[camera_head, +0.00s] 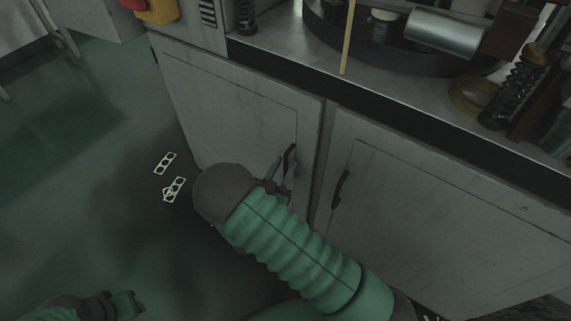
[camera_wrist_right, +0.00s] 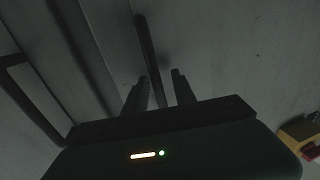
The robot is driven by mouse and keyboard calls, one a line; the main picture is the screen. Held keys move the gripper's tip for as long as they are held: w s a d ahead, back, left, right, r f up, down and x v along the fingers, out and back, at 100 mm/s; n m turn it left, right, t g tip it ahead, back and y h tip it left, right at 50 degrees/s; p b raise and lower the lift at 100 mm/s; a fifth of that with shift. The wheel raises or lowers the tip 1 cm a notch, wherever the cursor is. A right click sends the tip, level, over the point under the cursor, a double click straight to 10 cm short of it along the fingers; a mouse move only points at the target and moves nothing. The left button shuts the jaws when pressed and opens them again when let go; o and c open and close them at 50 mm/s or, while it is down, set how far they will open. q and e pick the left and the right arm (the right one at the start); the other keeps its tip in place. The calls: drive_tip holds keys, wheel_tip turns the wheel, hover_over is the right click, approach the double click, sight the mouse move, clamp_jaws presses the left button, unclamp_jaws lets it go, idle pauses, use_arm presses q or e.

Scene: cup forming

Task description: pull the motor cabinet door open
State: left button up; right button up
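The grey cabinet has a left door (camera_head: 225,100) and a right door (camera_head: 440,200). I cannot tell which is the motor cabinet door. The left door's dark handle (camera_head: 291,156) is by my right gripper (camera_head: 279,174). In the right wrist view that handle (camera_wrist_right: 148,45) runs down between the two fingers of my right gripper (camera_wrist_right: 160,90). The fingers stand apart, and I see no clear grip. The right door's handle (camera_head: 340,188) is free; it also shows in the wrist view (camera_wrist_right: 30,100). Both doors look flush. My left gripper (camera_head: 126,304) is low at the left, away from the cabinet.
The metal worktop (camera_head: 290,50) above carries a dark round machine, a metal cylinder (camera_head: 443,38) and a spring post (camera_head: 520,90). A yellow and red box (camera_head: 158,10) is at the upper left. The green floor left of the cabinet is mostly clear, with white markings (camera_head: 174,189).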

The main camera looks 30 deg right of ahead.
drive_tip(key=shift+d, duration=0.15)
drive_tip(key=c, duration=0.5)
drive_tip(key=shift+d+f, duration=0.1)
drive_tip(key=shift+d, duration=0.1)
clamp_jaws()
drive_tip(key=shift+a, duration=0.15)
